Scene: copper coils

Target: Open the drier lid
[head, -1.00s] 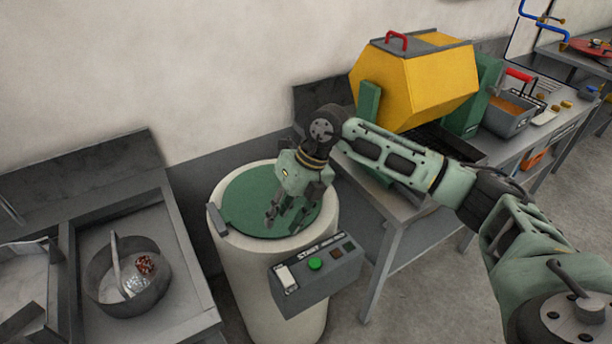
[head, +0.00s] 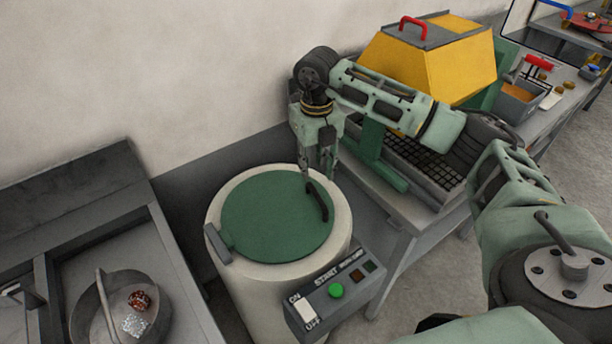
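The drier (head: 235,290) is a white cylinder with a round green lid (head: 270,215), which lies flat and closed on top. A dark bar handle (head: 318,203) stands at the lid's right edge, and a grey hinge block (head: 217,243) sits at its left edge. My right gripper (head: 319,178) points down just above the handle's far end. Its two fingers look apart, with nothing clearly between them; whether a fingertip touches the handle is hard to tell. My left gripper is not in view.
A control box (head: 335,297) with a green button and switch is on the drier's front. A yellow tumbler (head: 425,65) stands on the right-hand bench. At left, a pan (head: 95,315) with red and silvery pieces sits in a grey counter.

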